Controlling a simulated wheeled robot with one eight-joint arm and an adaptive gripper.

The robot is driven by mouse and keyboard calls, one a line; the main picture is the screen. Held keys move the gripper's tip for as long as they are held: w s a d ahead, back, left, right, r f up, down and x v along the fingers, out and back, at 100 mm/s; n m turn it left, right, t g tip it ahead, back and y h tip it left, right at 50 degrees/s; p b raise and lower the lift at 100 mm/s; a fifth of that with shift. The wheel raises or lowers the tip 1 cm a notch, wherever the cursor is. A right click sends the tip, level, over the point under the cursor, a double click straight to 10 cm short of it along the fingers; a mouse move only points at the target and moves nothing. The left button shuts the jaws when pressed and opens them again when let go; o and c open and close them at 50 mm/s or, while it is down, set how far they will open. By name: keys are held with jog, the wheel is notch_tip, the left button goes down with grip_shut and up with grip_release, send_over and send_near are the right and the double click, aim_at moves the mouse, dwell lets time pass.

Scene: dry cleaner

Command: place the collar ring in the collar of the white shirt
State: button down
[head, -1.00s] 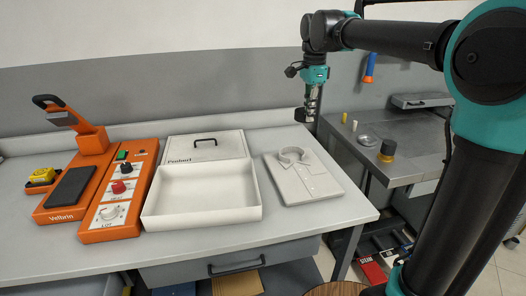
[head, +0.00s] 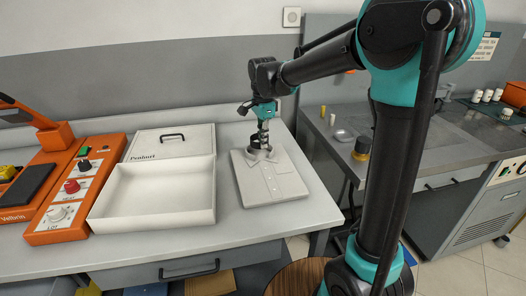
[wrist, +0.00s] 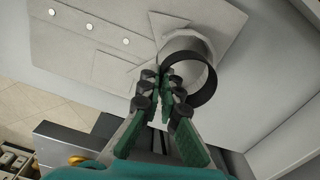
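The white shirt (head: 275,187) lies folded on the table, its buttoned front facing up. Its collar (head: 262,157) stands up at the far end and also shows in the wrist view (wrist: 183,43). My gripper (head: 262,143) is directly over the collar, pointing down. In the wrist view, its fingers (wrist: 165,78) are closed on the wall of the dark collar ring (wrist: 207,92). The ring overlaps the collar in that view, offset toward the lower right. I cannot tell whether its lower edge is inside the collar or just above it.
An open white box (head: 152,219) with its lid stands left of the shirt, with a narrow gap between. An orange control panel (head: 67,234) is farther left. A metal side table (head: 392,165) with small jars is at the right.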

jog(key=shift+f, duration=2.15)
jog(key=shift+f, duration=0.1)
jog(key=c, duration=1.7)
grip_release()
notch_tip(320, 180, up, 12)
jog(key=shift+r, duration=0.1)
